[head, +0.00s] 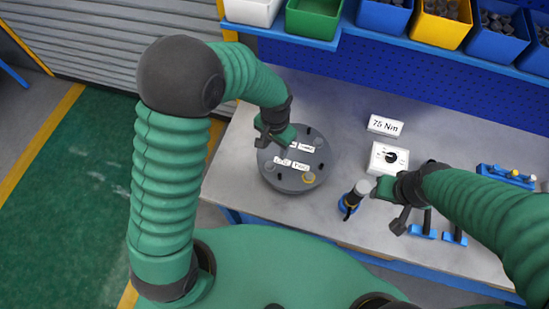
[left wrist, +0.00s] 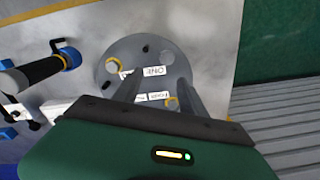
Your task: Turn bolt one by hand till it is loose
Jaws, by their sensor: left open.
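The dark grey round flanged shell (head: 287,183) sits on the bench with white labels by its bolts. The label reading ONE (left wrist: 154,71) lies beside a plain grey bolt head, seemingly bolt one (left wrist: 168,57); it shows at the shell's left in the head view (head: 270,167).
A black-handled tool in a blue holder (head: 350,203) stands between the shell and my right gripper. A white dial box (head: 388,158) and a "75 Nm" sign (head: 384,125) stand behind. Bins of parts (head: 440,25) line the back.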

